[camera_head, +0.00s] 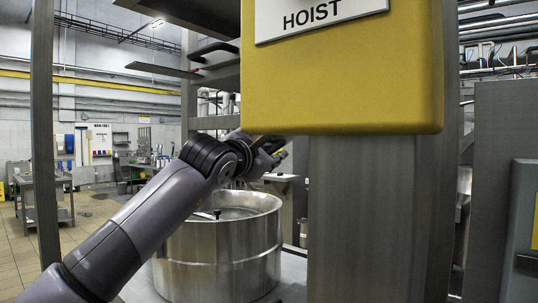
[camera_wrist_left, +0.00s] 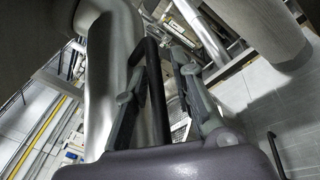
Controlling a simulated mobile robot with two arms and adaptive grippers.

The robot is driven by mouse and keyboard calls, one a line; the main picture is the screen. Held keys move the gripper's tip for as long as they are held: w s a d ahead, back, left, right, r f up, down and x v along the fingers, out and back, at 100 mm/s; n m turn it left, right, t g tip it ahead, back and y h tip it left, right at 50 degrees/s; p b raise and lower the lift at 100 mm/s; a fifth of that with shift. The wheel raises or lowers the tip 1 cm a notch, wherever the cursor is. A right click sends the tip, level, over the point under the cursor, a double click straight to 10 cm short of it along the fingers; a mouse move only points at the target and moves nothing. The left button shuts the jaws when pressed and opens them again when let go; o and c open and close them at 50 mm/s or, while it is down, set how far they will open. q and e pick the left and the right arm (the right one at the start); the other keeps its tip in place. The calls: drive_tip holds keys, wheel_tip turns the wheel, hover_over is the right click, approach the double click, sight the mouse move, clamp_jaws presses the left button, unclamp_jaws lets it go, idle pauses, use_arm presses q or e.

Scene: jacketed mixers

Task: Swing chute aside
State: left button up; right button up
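In the left wrist view, a smooth, curved steel body that looks like the chute (camera_wrist_left: 108,85) runs down the left side. A black bar handle (camera_wrist_left: 156,95) stands beside it. The fingers of my left gripper (camera_wrist_left: 160,72) are apart, with the handle's bar between them; I cannot tell whether either finger touches it. In the head view my left gripper (camera_head: 270,152) is small and partly hidden by the yellow hoist box, above a round steel mixer bowl (camera_head: 218,262). I cannot make out the chute clearly there. My right gripper is not in view.
The yellow hoist box (camera_head: 345,85) and its steel column (camera_head: 362,220) block the middle of the head view. A steel post (camera_head: 44,130) stands at left. A grey cabinet (camera_head: 525,230) is at right. A bench (camera_head: 45,190) and open tiled floor lie behind at left.

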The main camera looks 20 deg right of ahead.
use_arm(q)
drive_tip(key=shift+o, duration=0.6)
drive_tip(key=shift+a, duration=0.1)
drive_tip(key=v, duration=1.2)
